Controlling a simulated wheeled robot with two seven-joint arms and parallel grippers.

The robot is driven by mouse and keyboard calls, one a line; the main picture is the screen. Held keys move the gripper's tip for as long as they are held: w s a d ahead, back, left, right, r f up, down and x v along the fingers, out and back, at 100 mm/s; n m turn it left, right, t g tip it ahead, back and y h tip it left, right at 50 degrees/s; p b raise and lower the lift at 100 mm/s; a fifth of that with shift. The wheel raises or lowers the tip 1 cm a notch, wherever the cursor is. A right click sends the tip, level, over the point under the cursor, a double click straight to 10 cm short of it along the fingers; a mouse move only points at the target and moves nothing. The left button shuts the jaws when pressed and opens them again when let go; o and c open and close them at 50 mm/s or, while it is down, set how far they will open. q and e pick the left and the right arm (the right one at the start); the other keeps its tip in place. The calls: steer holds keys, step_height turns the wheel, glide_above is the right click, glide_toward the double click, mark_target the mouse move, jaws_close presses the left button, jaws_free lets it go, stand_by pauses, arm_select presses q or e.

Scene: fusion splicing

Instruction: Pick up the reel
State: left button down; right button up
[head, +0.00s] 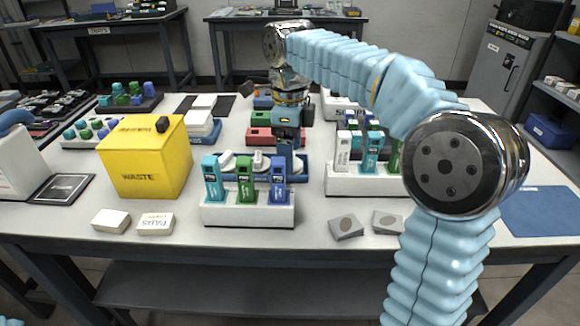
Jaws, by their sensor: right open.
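My right arm reaches in from the right, and its gripper (286,158) points down over a blue tray (304,168). Small white rounded items (259,160) lie in this tray beside the fingers; one may be the reel, but they are too small and partly covered to tell. The right gripper is open, with its fingertips at or just above the tray. A white holder in front hides the tray's near side. My left gripper is not in view.
The white holder (248,213) carries teal, green and blue bottles close in front of the gripper. A yellow waste bin (146,160) stands to the left. A second white holder (365,181) stands to the right. Small white boxes (156,223) and grey pads (346,228) lie near the front edge.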

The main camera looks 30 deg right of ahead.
steer(key=shift+f, duration=0.35)
steer(key=c, duration=1)
steer(key=shift+r, duration=0.15)
step_height(320, 180, up, 10)
steer(key=p, duration=0.1)
